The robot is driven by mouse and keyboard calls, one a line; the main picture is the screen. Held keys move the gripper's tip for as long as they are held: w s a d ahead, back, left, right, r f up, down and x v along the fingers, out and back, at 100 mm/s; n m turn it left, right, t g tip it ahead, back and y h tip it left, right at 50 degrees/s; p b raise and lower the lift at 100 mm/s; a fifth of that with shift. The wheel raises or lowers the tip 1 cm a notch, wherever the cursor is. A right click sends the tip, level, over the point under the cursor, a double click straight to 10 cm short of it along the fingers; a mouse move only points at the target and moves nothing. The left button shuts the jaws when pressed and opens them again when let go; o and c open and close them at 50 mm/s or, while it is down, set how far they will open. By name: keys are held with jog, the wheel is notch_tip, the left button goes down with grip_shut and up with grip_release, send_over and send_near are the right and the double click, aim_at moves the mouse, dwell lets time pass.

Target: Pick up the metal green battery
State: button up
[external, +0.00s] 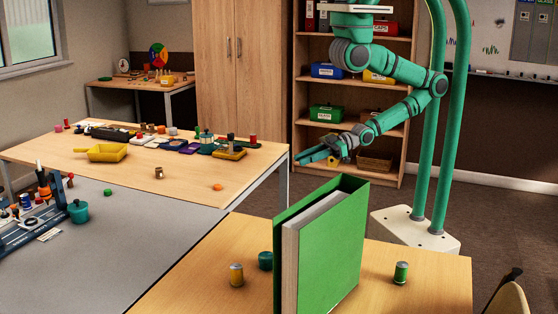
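A small green cylinder with metal ends, the green battery (401,272), stands upright on the near wooden table (440,290), to the right of a large green binder (340,240). My gripper (303,157) is in the air beyond this table, above the floor in front of the shelf. It points left and is well away from the battery. Its fingers are small and seen from the side, so I cannot tell whether they are apart.
The binder stands upright on the near table. A yellow cylinder (237,275) and a teal pot (265,260) stand left of it. A chair back (507,298) is at the lower right. A long table (210,192) at left holds many small things.

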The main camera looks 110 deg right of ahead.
jog(key=o, duration=0.5)
jog(key=shift+w+f, duration=0.1)
